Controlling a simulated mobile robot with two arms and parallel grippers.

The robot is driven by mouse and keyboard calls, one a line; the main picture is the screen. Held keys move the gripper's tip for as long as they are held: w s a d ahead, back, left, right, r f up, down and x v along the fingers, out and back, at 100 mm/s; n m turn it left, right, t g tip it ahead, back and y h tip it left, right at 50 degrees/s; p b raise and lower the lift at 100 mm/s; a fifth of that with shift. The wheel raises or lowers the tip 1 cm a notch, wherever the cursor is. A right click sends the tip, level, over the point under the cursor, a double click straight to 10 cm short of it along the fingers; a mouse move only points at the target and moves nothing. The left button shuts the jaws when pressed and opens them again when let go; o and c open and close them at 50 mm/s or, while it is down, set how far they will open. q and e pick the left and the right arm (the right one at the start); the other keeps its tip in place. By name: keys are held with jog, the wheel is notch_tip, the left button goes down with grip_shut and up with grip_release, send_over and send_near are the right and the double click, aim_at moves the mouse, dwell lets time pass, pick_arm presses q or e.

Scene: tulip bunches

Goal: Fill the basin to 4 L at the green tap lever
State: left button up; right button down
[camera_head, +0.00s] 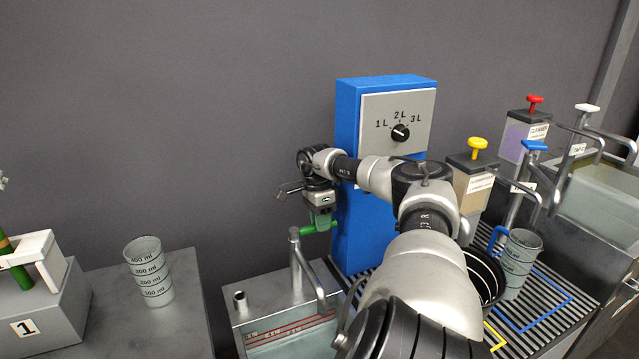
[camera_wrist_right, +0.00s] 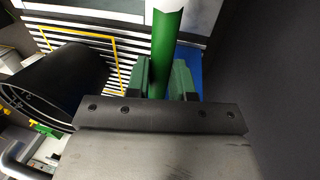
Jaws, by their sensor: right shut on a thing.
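The basin (camera_head: 228,309) is a grey metal sink at bottom centre, with red level lines and markings on its inner back wall. Pale water (camera_head: 290,345) shows in it below the lines; the front is cut off by the frame. A grey tap spout (camera_head: 311,270) bends down over it, and no stream is clearly visible. The green tap lever (camera_head: 335,227) is beside the blue column, mostly hidden by my right gripper (camera_head: 319,222). In the wrist view the green lever (camera_wrist_right: 166,40) lies between my right gripper's green pads (camera_wrist_right: 163,82), which are shut on it.
A blue column (camera_head: 348,110) carries a 1–3 L dial (camera_head: 400,132). A measuring cup (camera_head: 149,272) stands on the left counter, beside a grey block marked 1 (camera_head: 50,318).

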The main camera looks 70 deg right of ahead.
dwell(0.5)
jog(key=c, duration=1)
grip_release()
jog(key=shift+w, duration=0.1)
pick_arm(q)
jog(key=shift+d, duration=0.1)
pick_arm(e)
jog(key=shift+o, duration=0.2)
jog(key=shift+r, duration=0.1)
jog(key=shift+w+d+r, duration=0.1)
jog(key=shift+d+r, duration=0.05)
jog(key=shift+r, duration=0.15)
pick_arm(q)
jog(key=shift+s+a+f+p, duration=0.2)
jog(key=shift+s+p, duration=0.15)
jog(key=shift+s, duration=0.6)
jog(key=shift+s+a+f+p, duration=0.1)
jog(key=shift+s+a+p, duration=0.2)
jog(key=shift+s, duration=0.65)
jog(key=shift+s+a+f+p, duration=0.15)
jog(key=shift+s+p, duration=0.25)
jog(key=shift+s, duration=0.55)
pick_arm(e)
notch_tip(320, 180, up, 10)
jog(key=w+d, duration=0.1)
jog(key=shift+w+d+f, duration=0.15)
